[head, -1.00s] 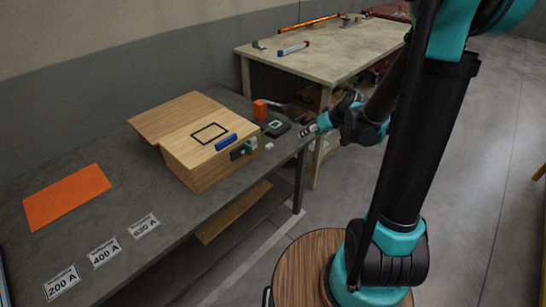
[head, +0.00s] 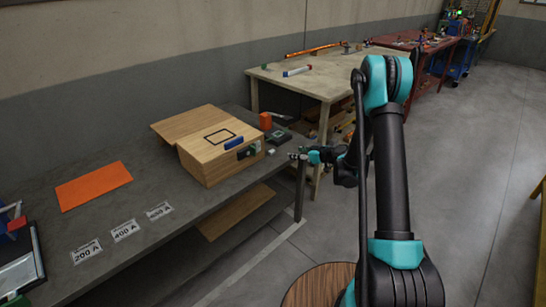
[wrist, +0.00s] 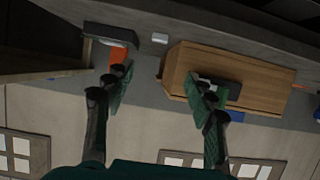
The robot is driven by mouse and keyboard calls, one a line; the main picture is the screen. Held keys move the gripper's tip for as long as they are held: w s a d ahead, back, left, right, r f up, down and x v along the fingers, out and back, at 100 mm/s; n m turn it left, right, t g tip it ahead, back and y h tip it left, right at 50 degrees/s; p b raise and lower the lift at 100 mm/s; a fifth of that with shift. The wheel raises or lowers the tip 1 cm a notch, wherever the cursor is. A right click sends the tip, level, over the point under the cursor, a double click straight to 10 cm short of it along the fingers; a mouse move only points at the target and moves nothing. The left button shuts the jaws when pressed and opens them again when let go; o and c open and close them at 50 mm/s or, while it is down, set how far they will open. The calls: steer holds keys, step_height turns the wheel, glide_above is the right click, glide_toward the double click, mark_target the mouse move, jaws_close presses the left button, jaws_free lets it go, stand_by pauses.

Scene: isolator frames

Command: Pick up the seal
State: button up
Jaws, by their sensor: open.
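A small white piece (head: 272,152), which may be the seal, lies on the grey table to the right of the wooden box (head: 208,165). It also shows in the wrist view (wrist: 160,38), beyond the fingertips and roughly between their lines. It is too small to tell its details. My gripper (head: 293,156) is just right of it in the head view, by the table's right end. In the wrist view my gripper (wrist: 162,86) has its two green-padded fingers wide apart with nothing between them.
A blue bar (head: 233,143) is on the box's top edge, near a dark fitting with green on its front. A dark green device (head: 279,136) and an orange block (head: 265,121) stand behind the white piece. An orange sheet (head: 93,186) and labels lie left.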

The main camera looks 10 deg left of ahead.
glide_toward(273, 151)
steer(key=shift+w+a+f, duration=0.1)
steer(key=shift+w+a, duration=0.2)
steer(key=shift+a, duration=0.25)
steer(key=shift+w+a+f, duration=0.1)
steer(key=shift+w+a, duration=0.2)
steer(key=shift+a, duration=0.25)
steer(key=shift+f+x, duration=0.2)
steer(key=shift+x, duration=3.15)
steer(key=shift+d, duration=0.2)
jaws_close()
